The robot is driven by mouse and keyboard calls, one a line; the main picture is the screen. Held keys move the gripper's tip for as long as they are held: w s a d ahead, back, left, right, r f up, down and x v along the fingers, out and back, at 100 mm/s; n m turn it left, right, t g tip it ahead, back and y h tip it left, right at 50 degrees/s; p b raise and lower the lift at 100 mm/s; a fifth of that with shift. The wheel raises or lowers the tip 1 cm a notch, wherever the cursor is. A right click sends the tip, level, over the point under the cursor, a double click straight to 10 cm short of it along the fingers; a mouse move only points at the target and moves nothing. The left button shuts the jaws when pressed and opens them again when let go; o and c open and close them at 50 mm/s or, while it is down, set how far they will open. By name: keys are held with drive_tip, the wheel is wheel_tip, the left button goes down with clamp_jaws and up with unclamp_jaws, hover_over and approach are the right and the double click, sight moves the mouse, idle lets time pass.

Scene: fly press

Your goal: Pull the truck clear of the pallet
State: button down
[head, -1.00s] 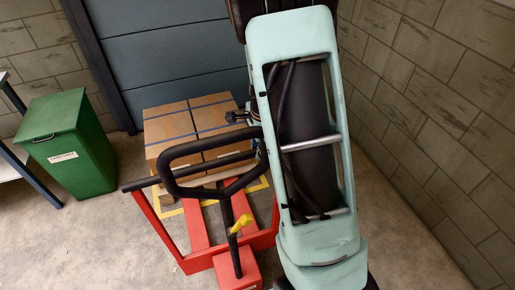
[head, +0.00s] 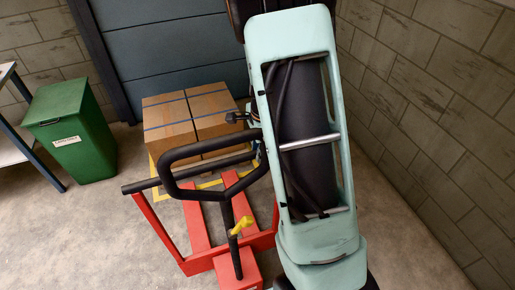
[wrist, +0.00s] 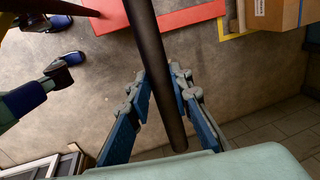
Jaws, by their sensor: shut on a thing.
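The red pallet truck (head: 225,262) stands in the lower middle of the head view, its forks (head: 197,228) pointing toward the pallet load. Its black loop handle (head: 213,192) rises in front of the forks, with a yellow lever (head: 243,226) on the stem. Two brown cartons (head: 195,118) stand at the back; the pallet under them is mostly hidden behind the handle. I cannot tell whether the fork tips are out of it. My gripper (wrist: 163,88) is shut on the black handle bar (wrist: 158,75) in the wrist view. In the head view my arm hides the grip.
A green bin (head: 72,135) and a blue-legged bench (head: 30,150) stand at left. A block wall (head: 440,120) runs close on the right. Yellow floor marking (wrist: 224,28) borders the load. Blue shoe-like things (wrist: 68,60) show at upper left in the wrist view. Bare floor lies front left.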

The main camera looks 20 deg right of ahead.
drive_tip(key=shift+s, duration=0.1)
idle(0.3)
drive_tip(key=c, duration=2)
unclamp_jaws()
drive_tip(key=shift+w+r, duration=0.1)
drive_tip(key=shift+w, duration=0.15)
drive_tip(key=shift+c, duration=0.2)
drive_tip(key=o, duration=0.3)
drive_tip(key=shift+w, duration=0.2)
drive_tip(key=shift+s, duration=0.1)
wheel_tip(320, 180, up, 12)
drive_tip(key=s, duration=0.2)
drive_tip(key=shift+s, duration=0.2)
drive_tip(key=shift+f, duration=0.2)
